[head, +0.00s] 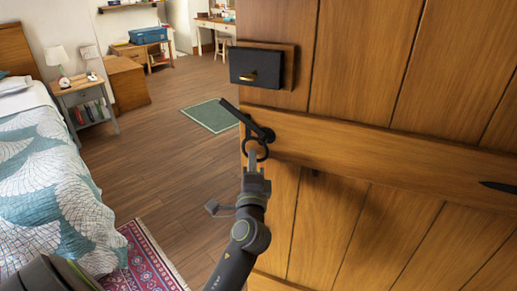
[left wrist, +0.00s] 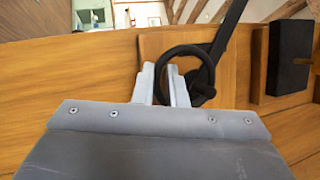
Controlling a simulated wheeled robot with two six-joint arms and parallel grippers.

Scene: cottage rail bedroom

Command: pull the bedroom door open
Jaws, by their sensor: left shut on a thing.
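The bedroom door (head: 365,95) is a wooden plank door filling the right half of the head view. It stands ajar, with the room showing past its left edge. A black ring handle (head: 262,150) hangs near that edge, and a black latch bar (head: 240,117) extends up and left from it. My left gripper (head: 256,160) is shut on the ring handle. In the left wrist view its fingers close on the left side of the ring (left wrist: 165,72). My right gripper is not in view.
A black lock box (head: 255,68) is fixed on the door above the handle. A bed (head: 45,170) stands at the left, with a patterned rug (head: 150,262) beside it. A nightstand (head: 85,90) and a green mat (head: 211,116) are farther in. The wooden floor between is clear.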

